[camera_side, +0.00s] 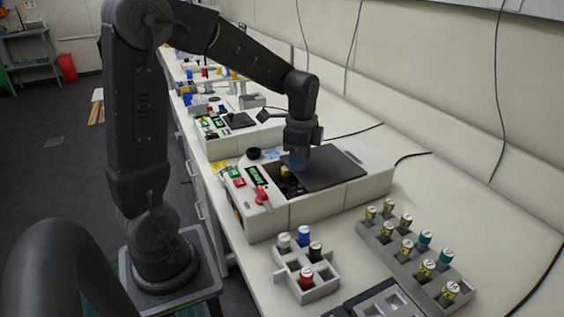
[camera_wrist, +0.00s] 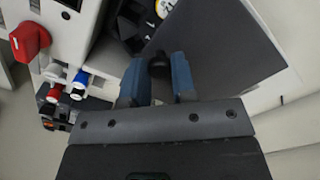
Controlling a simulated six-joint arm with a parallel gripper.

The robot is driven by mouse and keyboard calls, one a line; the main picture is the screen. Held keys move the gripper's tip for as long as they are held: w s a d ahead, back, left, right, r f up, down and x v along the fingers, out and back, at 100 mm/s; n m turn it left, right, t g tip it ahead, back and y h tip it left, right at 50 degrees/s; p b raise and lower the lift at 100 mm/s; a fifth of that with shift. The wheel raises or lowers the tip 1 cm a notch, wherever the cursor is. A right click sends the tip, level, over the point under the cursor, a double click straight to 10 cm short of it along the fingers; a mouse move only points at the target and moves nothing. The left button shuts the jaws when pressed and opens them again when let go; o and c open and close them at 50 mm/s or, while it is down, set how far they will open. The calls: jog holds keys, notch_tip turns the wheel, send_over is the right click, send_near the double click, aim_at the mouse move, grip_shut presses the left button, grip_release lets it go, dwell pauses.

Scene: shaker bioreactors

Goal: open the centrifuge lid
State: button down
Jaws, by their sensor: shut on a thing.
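The centrifuge (camera_side: 305,208) is a white box on the bench with a flat dark grey lid (camera_side: 335,172) on top; the lid also shows in the wrist view (camera_wrist: 225,45). Left of the lid, part of the dark chamber (camera_wrist: 125,30) is uncovered, with yellow-capped tubes inside. My gripper (camera_side: 300,160) is over the lid's left edge. In the wrist view, the blue fingers of my gripper (camera_wrist: 158,62) are shut around a small black knob (camera_wrist: 158,66) at the lid's edge. The lid's exact tilt is hard to tell.
A red knob (camera_side: 262,195) stands on the centrifuge's front panel. A small rack (camera_side: 318,290) with several capped tubes and a longer rack (camera_side: 445,300) of vials stand at the front right. Another similar machine (camera_side: 215,145) stands behind.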

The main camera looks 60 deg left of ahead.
aim_at(335, 160)
jog(key=w, duration=1)
jog(key=shift+w, duration=0.15)
jog(key=c, duration=0.9)
grip_release()
jog(key=shift+c, duration=0.2)
jog(key=shift+r, duration=0.1)
notch_tip(335, 160, up, 14)
jog(key=shift+f, duration=0.2)
